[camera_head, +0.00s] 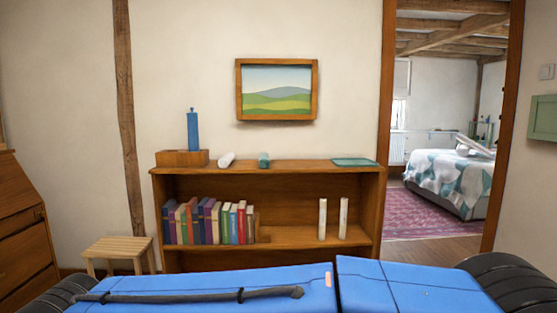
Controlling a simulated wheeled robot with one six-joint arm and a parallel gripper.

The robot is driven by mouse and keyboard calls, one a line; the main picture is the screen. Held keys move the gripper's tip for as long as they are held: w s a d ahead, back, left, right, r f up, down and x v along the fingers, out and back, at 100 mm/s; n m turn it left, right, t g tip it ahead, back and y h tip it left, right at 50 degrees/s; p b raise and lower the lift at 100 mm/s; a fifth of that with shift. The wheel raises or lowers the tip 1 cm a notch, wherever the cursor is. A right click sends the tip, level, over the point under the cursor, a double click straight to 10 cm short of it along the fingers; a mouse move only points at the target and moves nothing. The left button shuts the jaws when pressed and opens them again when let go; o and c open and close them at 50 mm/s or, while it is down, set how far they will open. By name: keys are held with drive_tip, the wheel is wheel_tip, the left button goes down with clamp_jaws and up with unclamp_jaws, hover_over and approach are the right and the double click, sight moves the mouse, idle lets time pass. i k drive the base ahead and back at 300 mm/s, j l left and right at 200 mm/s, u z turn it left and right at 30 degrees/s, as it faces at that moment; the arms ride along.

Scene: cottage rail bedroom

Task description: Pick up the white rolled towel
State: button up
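The white rolled towel (227,159) lies on top of the wooden bookcase (300,168), left of its middle, tilted a little in the picture. A teal rolled item (264,160) lies just to its right, with a small gap between them. A wooden box (182,158) with a blue bottle-like object (193,130) stands to its left. My gripper is not in view. Only blue and black parts of my own body show along the bottom edge.
A green tray (354,162) lies on the bookcase top at the right. Books (208,223) and two white items (333,218) stand on the shelf below. A wooden stool (119,252) stands left of the bookcase, with a wooden desk (25,235) beyond. An open doorway on the right leads to a bedroom.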

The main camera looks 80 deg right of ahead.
sight(225, 161)
drive_tip(key=z, duration=2.15)
drive_tip(key=i+j, duration=0.15)
drive_tip(key=j, duration=0.2)
drive_tip(key=i+j+z, duration=0.1)
drive_tip(key=j, duration=0.2)
drive_tip(key=i+j, duration=0.2)
drive_tip(key=j, duration=0.15)
drive_tip(key=i+j+z, duration=0.1)
drive_tip(key=j, duration=0.25)
drive_tip(key=i+j, duration=0.15)
drive_tip(key=j, duration=0.2)
drive_tip(key=z, duration=0.05)
